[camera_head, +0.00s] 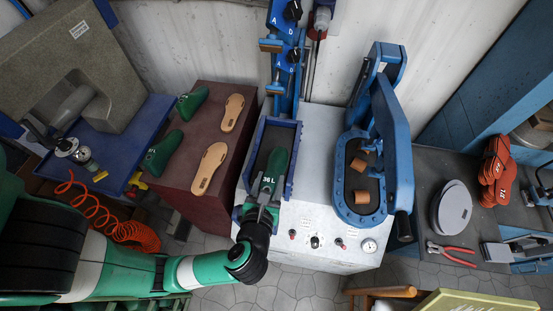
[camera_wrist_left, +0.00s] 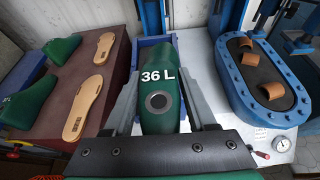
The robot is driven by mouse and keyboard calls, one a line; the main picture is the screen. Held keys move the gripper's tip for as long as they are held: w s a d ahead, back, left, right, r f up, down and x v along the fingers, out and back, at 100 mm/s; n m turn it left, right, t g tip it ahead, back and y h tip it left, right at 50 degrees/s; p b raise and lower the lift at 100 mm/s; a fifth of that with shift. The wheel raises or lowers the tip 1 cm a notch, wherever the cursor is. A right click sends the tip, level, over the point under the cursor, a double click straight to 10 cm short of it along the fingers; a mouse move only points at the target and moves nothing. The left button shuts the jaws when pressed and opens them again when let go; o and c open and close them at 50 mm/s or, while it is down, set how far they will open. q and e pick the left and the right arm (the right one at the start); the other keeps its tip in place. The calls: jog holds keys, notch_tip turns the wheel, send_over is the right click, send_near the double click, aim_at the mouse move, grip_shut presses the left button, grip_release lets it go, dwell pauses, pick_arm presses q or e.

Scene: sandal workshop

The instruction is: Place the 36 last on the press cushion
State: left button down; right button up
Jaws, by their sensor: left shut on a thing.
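The green last marked 36 L (camera_head: 277,165) is held in my left gripper (camera_head: 264,198), its toe pointing away over the blue press tray (camera_head: 251,150). In the left wrist view the last (camera_wrist_left: 158,75) fills the gap between the two grey fingers, with the label and a round hole facing up. My right gripper is not in view.
Two other green lasts (camera_head: 161,152) and two tan insoles (camera_head: 209,168) lie on the maroon table (camera_head: 239,97) to the left. A blue oval press (camera_head: 341,203) with brown pieces stands to the right. Blue press uprights (camera_head: 283,85) rise behind the tray. Knobs and a gauge (camera_head: 369,246) line the front.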

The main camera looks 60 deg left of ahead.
aim_at(269, 159)
pick_arm(q)
jog(key=x, duration=0.3)
jog(key=s+a+b+x, duration=0.1)
jog(key=x, duration=0.2)
jog(key=s+b+x, duration=0.1)
jog(key=x, duration=0.3)
jog(key=shift+a+f, duration=0.1)
jog(key=shift+a, duration=0.05)
jog(key=a+f+b, duration=0.1)
jog(key=f, duration=0.2)
jog(key=w+a+f+b, duration=0.1)
jog(key=f+b, duration=0.1)
jog(key=f, duration=0.1)
jog(key=w+a+f+b, duration=0.1)
jog(key=a+f+b, duration=0.1)
jog(key=shift+a+f, duration=0.1)
jog(key=shift+f, duration=0.3)
jog(key=shift+r, duration=0.15)
jog(key=shift+f, duration=0.2)
jog(key=shift+c, duration=1)
grip_release()
